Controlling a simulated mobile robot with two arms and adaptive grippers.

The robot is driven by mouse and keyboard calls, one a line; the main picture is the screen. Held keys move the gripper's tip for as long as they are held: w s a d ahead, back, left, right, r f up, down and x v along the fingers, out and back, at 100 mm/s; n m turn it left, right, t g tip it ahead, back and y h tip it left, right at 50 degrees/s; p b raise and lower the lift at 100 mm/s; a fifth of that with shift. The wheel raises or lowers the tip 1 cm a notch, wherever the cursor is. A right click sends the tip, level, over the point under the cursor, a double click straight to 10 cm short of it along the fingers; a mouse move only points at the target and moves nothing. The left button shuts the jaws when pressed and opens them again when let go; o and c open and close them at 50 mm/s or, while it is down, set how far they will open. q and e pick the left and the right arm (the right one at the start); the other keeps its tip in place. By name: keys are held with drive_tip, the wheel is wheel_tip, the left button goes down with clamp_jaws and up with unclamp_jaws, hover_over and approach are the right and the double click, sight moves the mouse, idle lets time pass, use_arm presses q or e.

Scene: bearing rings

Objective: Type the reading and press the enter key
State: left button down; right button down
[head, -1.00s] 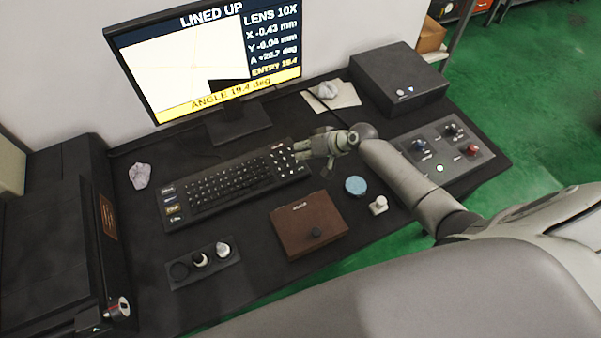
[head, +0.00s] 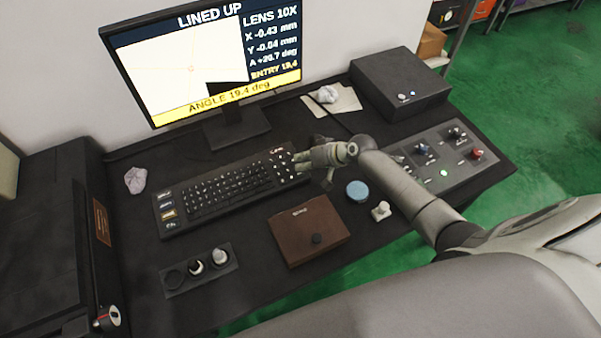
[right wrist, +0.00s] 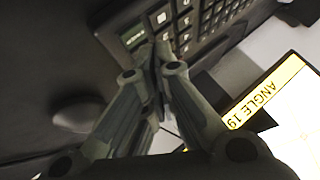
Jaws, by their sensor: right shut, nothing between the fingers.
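The monitor (head: 190,85) shows "LINED UP", "ENTRY 19.4" and a yellow bar reading "ANGLE 19.4 deg"; part of that bar shows in the right wrist view (right wrist: 272,90). The black keyboard (head: 230,188) lies below the monitor, its number keys at the right end. My right gripper (head: 300,162) is shut and empty, its fingertips at the right end of the keyboard. In the right wrist view the fingertips (right wrist: 158,62) are at the keys (right wrist: 185,28); whether they touch is unclear. The enter key cannot be told apart. My left gripper is not in view.
A brown box (head: 308,230) with a black knob, a blue round tin (head: 357,191) and a small white knob-like piece (head: 381,211) lie in front. A lens holder (head: 198,270) stands front left. A control panel (head: 455,165) and a black box (head: 400,85) are at right.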

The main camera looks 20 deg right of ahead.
drive_tip(key=shift+f, duration=0.1)
idle(0.7)
drive_tip(key=shift+f+b, duration=0.35)
drive_tip(key=shift+b, duration=0.05)
drive_tip(key=shift+f+b, duration=0.3)
drive_tip(key=shift+f, duration=0.05)
idle(0.5)
idle(0.3)
drive_tip(key=shift+r+p, duration=0.7)
drive_tip(key=shift+r, duration=0.05)
wheel_tip(320, 180, up, 5)
drive_tip(key=p, duration=0.4)
drive_tip(key=shift+r+p, duration=0.1)
drive_tip(key=shift+p, duration=0.2)
